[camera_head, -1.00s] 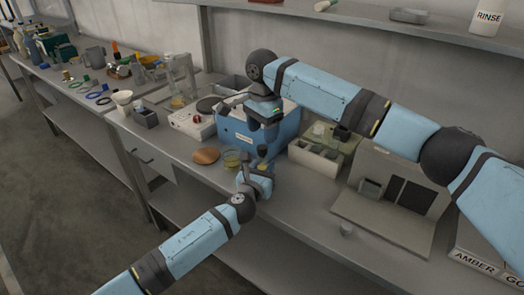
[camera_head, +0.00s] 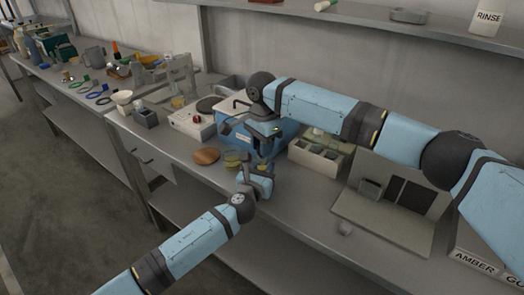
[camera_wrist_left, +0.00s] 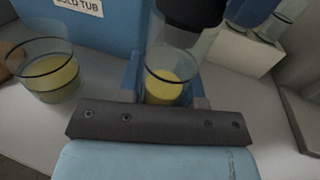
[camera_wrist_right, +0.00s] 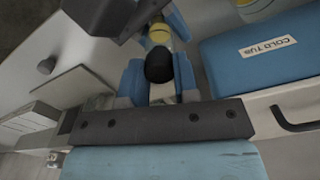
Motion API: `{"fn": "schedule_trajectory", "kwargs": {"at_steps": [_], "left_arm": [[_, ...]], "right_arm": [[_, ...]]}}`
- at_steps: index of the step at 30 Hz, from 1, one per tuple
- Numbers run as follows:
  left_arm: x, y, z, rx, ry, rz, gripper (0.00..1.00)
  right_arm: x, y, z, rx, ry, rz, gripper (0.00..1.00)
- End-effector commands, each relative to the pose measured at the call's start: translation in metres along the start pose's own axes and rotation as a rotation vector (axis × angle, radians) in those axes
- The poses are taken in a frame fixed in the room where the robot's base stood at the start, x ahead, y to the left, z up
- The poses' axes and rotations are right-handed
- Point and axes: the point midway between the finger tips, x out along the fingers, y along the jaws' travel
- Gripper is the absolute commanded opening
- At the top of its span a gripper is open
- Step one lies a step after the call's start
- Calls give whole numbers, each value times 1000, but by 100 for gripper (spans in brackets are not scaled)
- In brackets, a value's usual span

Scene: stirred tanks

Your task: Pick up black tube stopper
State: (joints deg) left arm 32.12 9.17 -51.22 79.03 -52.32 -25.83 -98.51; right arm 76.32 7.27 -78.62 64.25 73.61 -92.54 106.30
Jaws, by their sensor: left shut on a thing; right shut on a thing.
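My left gripper (camera_head: 256,172) is shut on a clear glass tube (camera_wrist_left: 166,80) with yellow liquid in it, over the bench in front of the blue tub. My right gripper (camera_head: 266,145) is just above the left one, shut on the black tube stopper (camera_wrist_right: 159,66), whose round dark end shows between its fingers. In the right wrist view yellow liquid shows just past the stopper. In the left wrist view a dark cylindrical part hangs close over the tube's mouth. I cannot tell whether the stopper touches the tube.
The blue cold tub (camera_wrist_right: 272,46) stands right behind the grippers. A second glass with yellow liquid (camera_wrist_left: 48,72) and a round brown lid (camera_head: 206,156) stand to the left. A beige box with compartments (camera_head: 318,157) stands to the right.

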Motion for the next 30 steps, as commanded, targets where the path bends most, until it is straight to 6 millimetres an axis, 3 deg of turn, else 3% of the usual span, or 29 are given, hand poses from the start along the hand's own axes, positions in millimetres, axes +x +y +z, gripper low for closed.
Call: {"fn": "schedule_trajectory", "kwargs": {"at_steps": [8,21,30], "left_arm": [[0,0,0,0,0,0,8],[0,0,0,0,1,0,8],[0,0,0,0,0,0,8]], "right_arm": [[-5,0,0,0,-1,-2,6],[-83,0,1,-1,0,-2,6],[-101,0,0,0,0,-1,6]]}}
